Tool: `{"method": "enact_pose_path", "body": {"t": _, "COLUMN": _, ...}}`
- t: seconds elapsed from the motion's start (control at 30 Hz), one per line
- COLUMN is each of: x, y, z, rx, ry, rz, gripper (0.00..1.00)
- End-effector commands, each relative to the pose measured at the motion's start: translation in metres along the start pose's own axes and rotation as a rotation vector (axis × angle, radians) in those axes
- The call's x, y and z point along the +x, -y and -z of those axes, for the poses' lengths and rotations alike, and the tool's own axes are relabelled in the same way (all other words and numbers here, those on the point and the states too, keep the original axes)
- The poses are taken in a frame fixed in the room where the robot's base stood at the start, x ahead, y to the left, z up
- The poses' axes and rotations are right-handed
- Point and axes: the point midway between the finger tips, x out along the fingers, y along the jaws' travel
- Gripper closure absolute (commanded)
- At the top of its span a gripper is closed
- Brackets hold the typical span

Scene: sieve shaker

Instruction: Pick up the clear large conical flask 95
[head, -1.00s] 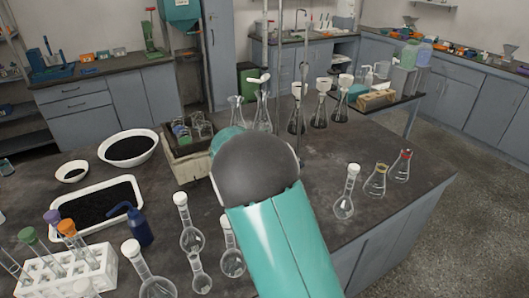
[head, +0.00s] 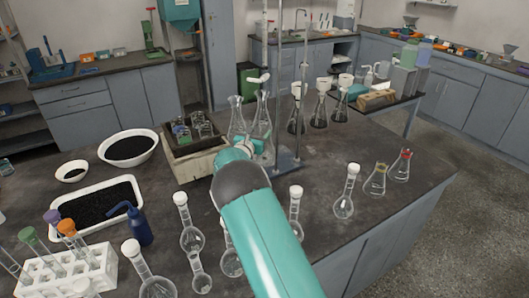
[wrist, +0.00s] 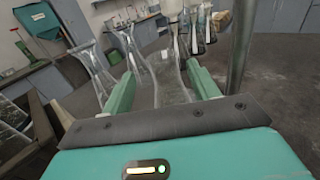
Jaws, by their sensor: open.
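I cannot read a number on either. My gripper (head: 251,146) is at the lower part of the right flask in the head view. In the wrist view my gripper (wrist: 163,78) is open, with one green finger on each side of a clear flask (wrist: 168,88). I cannot tell whether the fingers touch it. The left flask (wrist: 91,66) stands outside the left finger. My arm hides part of the bench.
A metal stand (head: 290,160) rises just right of the flasks. A wooden box (head: 194,163) with small glassware is close on the left. Several funnel-topped flasks (head: 320,110) stand behind right. Round-bottomed flasks (head: 191,236) stand in front.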

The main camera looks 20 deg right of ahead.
Motion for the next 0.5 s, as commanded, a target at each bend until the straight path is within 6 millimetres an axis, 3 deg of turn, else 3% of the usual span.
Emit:
{"method": "enact_pose_path", "body": {"t": 0.3, "x": 0.042, "y": 0.004, "z": 0.001, "rx": 0.002, "ry": 0.000, "rz": 0.002, "gripper": 0.40}}
{"method": "enact_pose_path", "body": {"t": 0.5, "x": 0.051, "y": 0.004, "z": 0.001, "rx": 0.001, "ry": 0.000, "rz": 0.000, "gripper": 0.40}}
